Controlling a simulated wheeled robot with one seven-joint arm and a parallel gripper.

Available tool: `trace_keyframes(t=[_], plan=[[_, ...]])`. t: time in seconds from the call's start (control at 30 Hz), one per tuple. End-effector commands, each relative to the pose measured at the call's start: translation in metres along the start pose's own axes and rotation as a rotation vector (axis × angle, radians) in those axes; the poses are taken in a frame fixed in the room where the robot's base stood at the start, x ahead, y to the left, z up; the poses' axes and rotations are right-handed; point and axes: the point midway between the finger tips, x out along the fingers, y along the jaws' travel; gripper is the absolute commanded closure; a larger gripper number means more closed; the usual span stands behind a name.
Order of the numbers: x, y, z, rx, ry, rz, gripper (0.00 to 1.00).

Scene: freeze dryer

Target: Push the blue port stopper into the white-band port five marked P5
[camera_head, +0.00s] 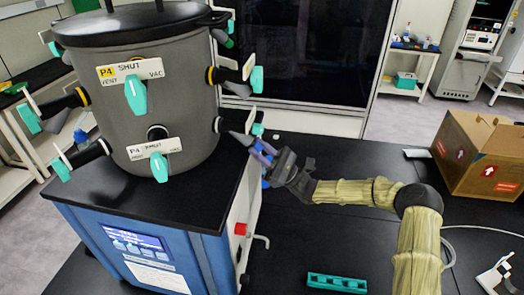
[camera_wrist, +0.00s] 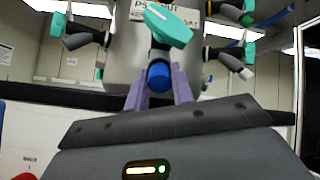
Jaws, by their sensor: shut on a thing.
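The blue port stopper (camera_wrist: 158,75) is between the purple fingers of my gripper (camera_wrist: 159,92) in the wrist view, and the gripper is shut on it. A plate marked P5 SHUT (camera_wrist: 186,14) and a teal valve handle (camera_wrist: 168,25) are just above and behind the stopper. The stopper hides the mouth of port P5 and its band, so I cannot tell whether they touch. In the head view my gripper (camera_head: 262,153) is by the lower right side of the grey drum (camera_head: 185,95), where the stopper is hard to make out.
Other ports with teal handles (camera_head: 136,95) ring the drum. The blue dryer base (camera_head: 185,255) stands below it. A teal rack (camera_head: 336,283) and a cardboard box (camera_head: 480,155) are on the black bench (camera_head: 320,235), which has clear room between them.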

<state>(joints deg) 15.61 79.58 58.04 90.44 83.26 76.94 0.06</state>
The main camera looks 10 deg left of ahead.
Motion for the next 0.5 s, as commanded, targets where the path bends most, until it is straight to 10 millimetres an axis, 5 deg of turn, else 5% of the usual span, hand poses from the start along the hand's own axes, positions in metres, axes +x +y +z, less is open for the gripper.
trace_keyframes(t=[0.1, 0.13, 0.23, 0.5], plan=[[0.0044, -0.0002, 0.0011, -0.001, -0.004, 0.0, 1.0], [0.0042, -0.0002, 0.0011, -0.001, -0.004, 0.0, 0.72], [0.0038, -0.0002, 0.0009, -0.001, -0.003, 0.0, 0.53], [0.0024, -0.0001, 0.0004, 0.0, -0.001, 0.0, 0.51]])
